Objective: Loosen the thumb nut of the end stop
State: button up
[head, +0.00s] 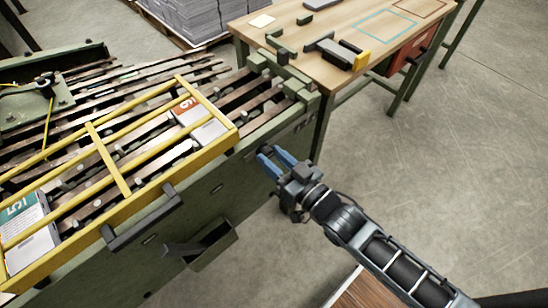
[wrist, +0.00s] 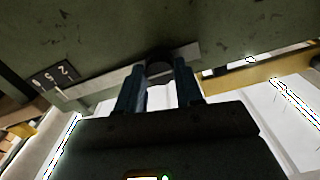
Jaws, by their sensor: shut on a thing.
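My gripper (head: 272,156) is at the side wall of the green conveyor machine, near its right end, with its blue fingers pointing at the wall. In the wrist view, the two fingers of my gripper (wrist: 160,88) stand on either side of a dark round knob, the thumb nut (wrist: 160,66), and are shut on it. The nut sits on a pale metal strip (wrist: 110,86) along the green wall. In the head view the nut is small and mostly hidden by the fingers. The end stop itself cannot be told clearly from the other parts.
The green machine (head: 150,262) carries slats under a yellow guard frame (head: 122,180), with printed stacks (head: 28,222) beneath. A bracket-like tray (head: 212,246) juts from its side. A wooden table (head: 340,28) with small parts stands behind. A dark number plate (wrist: 54,77) is left of the nut.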

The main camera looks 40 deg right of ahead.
jog(key=shift+c, duration=1.4)
jog(key=shift+n, duration=0.3)
jog(key=n, duration=0.3)
jog(key=shift+n, duration=0.3)
jog(key=n, duration=0.4)
jog(key=shift+n, duration=0.3)
jog(key=n+b, duration=0.1)
jog(key=n, duration=0.3)
jog(key=shift+f+n, duration=0.1)
jog(key=shift+n, duration=0.2)
jog(key=shift+n+b, duration=0.75)
jog(key=shift+n, duration=1.45)
